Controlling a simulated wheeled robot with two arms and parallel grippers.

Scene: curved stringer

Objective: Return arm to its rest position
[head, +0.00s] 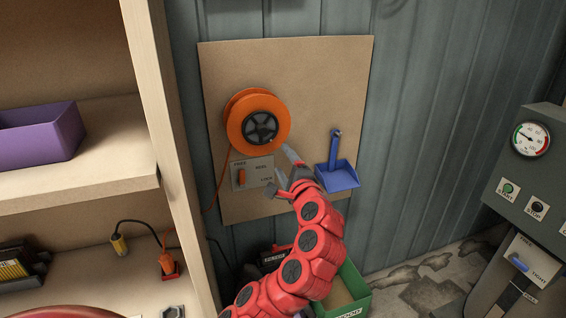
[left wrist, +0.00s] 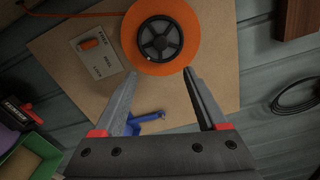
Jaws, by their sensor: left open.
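My left gripper (head: 290,168) is at the end of a red arm, in front of a board on the wall. It is open, and nothing shows between its fingers. In the left wrist view its two fingers (left wrist: 162,98) stand apart, with their tips just below an orange reel (left wrist: 185,22). The reel also shows in the head view (head: 238,117), with a dark spoked hub and a cord hanging from its left. I cannot tell whether a fingertip touches the reel. My right gripper is not in view.
The board (head: 330,80) also carries a labelled plate with an orange switch (head: 241,177) and a blue dustpan-shaped holder (head: 338,178). A green bin (head: 352,285) sits below. Shelves with a purple bin (head: 40,140) stand left. A grey control panel (head: 535,180) stands right.

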